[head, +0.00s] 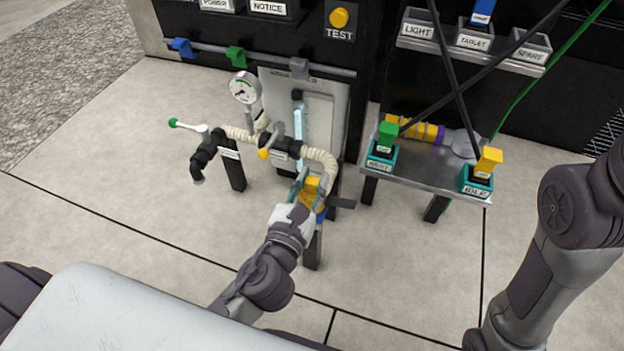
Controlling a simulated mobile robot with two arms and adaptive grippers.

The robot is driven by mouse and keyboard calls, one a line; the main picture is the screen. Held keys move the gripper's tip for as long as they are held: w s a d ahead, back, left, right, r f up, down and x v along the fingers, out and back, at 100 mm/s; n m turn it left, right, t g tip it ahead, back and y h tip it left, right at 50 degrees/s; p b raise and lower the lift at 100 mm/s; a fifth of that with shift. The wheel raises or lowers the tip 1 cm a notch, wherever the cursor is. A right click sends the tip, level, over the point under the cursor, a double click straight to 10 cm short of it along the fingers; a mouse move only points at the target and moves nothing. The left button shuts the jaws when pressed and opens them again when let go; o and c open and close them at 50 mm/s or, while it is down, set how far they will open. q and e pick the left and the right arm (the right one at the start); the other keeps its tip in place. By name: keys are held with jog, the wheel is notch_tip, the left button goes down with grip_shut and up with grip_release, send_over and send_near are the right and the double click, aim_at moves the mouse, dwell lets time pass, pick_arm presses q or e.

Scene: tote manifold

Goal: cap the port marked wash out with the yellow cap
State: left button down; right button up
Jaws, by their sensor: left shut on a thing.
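My left gripper (302,190) is at the lower right end of the pipe manifold, in the middle of the head view. It is shut on a yellow piece (313,186), which looks like the yellow cap; the fingers partly hide it. The piece is right by the manifold's low end, where a beige hose (324,158) curves down. I cannot tell whether it is seated on a port or apart from it. White labels (230,153) on the manifold are too small to read, so I cannot pick out the wash out port. My right gripper is out of view.
A pressure gauge (244,88) and a green-tipped lever (173,123) stick out from the manifold. To the right, a metal shelf (415,177) holds teal blocks with green and yellow tops. Crossed black cables and a green cable hang above it. The floor at left is clear.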

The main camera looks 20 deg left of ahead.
pick_arm(q)
jog(key=c, duration=0.8)
grip_release()
jog(key=s, duration=1.2)
jog(key=shift+a, duration=0.2)
